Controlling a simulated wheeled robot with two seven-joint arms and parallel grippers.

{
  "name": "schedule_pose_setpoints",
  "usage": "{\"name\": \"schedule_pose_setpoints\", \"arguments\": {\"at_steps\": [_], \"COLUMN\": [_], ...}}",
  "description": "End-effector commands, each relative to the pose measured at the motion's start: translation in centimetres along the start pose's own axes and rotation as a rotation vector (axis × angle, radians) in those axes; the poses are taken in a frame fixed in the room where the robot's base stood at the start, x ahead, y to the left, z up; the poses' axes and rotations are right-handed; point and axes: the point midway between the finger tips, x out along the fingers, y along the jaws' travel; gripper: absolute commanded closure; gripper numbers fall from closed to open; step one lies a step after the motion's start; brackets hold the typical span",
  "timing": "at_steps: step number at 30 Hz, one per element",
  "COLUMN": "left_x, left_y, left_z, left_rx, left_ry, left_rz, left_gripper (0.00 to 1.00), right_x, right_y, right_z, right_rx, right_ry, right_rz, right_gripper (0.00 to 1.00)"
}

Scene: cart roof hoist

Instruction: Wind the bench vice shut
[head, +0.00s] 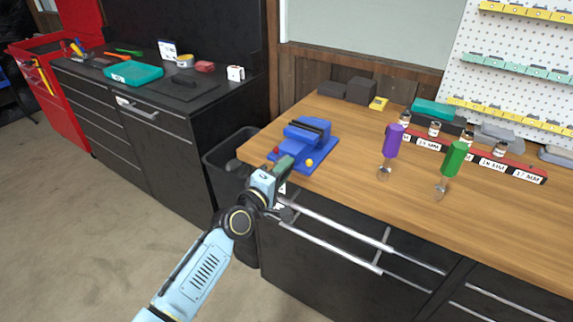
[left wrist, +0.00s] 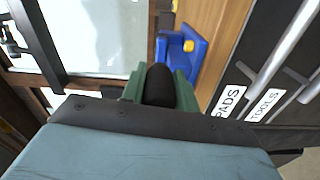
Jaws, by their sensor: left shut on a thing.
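The blue bench vice (head: 306,136) sits at the near left corner of the wooden workbench, with dark jaw faces on top. I cannot tell clearly how wide its jaws stand apart. A yellow knob (head: 309,163) shows at its near side, and part of the vice also shows in the left wrist view (left wrist: 201,58). My left gripper (head: 284,163) is at the vice's front, over the bench edge. In the left wrist view its green fingers are shut on a dark rounded handle (left wrist: 160,86); the gripper hides most of it in the head view. My right gripper is out of view.
The wooden bench top (head: 345,165) holds a purple-handled tool (head: 392,141), a green-handled tool (head: 454,158) and a labelled rack (head: 490,161) to the right. A dark bin (head: 228,165) stands left of the bench. Drawer handles (head: 335,233) stick out below the edge near my arm.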

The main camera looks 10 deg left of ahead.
Motion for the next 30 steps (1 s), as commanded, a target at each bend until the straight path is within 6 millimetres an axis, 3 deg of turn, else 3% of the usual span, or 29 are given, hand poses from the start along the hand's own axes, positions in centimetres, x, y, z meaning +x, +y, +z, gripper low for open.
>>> {"name": "schedule_pose_setpoints", "arguments": {"at_steps": [1, 10, 18, 26, 30], "left_x": [-0.2, -0.2, -0.3, -0.2, -0.1], "left_y": [-0.8, -1.1, -4.3, -3.8, -4.4], "left_z": [0.0, -0.2, 0.6, 0.5, 0.4], "left_rx": [0.001, 0.004, 0.006, 0.008, 0.009], "left_ry": [0.004, 0.009, 0.014, 0.017, 0.017], "left_rz": [-0.011, -0.011, -0.011, -0.004, -0.002], "left_gripper": [0.88, 0.88, 0.88, 0.88, 0.89], "right_x": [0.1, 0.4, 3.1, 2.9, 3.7], "right_y": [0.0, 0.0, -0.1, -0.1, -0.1], "right_z": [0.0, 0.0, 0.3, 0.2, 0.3], "right_rx": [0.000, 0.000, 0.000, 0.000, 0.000], "right_ry": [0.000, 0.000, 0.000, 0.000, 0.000], "right_rz": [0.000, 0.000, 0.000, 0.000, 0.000], "right_gripper": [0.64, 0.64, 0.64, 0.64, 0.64]}}
